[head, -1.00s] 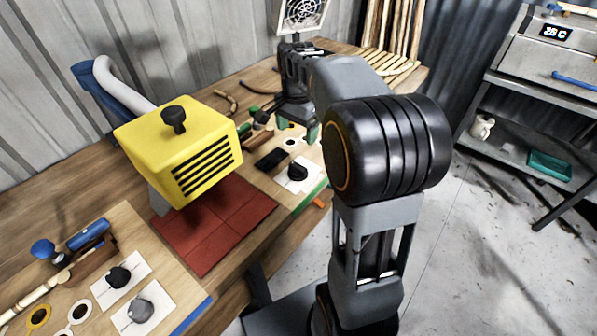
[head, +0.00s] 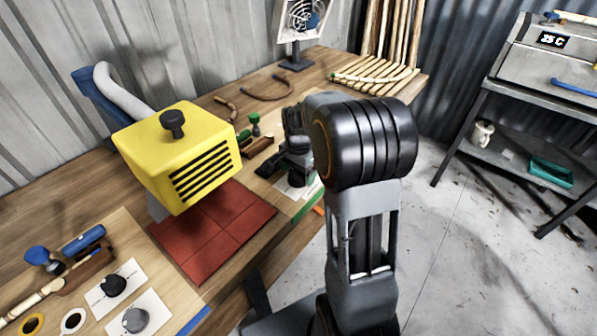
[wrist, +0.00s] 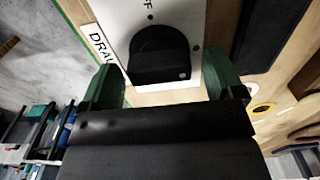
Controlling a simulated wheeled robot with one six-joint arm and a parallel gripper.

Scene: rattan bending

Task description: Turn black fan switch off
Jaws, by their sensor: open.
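In the wrist view a black round knob (wrist: 160,54) sits on a white plate (wrist: 185,14). Letters reading "FF" show at the plate's top edge, and part of a word starting "DRAU" shows on a label to its left. My gripper (wrist: 165,85) is open, with one green fingertip on each side of the knob's near end; I cannot tell whether they touch it. In the head view my gripper (head: 290,160) is low over the right-hand board, and most of the knob there is hidden. The fan (head: 303,18) stands at the back of the bench.
A yellow vented box (head: 178,150) stands left of my arm over red tiles (head: 220,230). Another black knob (head: 113,285) and a grey knob (head: 135,320) are on the left board. A black block (wrist: 268,35) lies right of the plate. A shelf unit (head: 530,115) stands at right.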

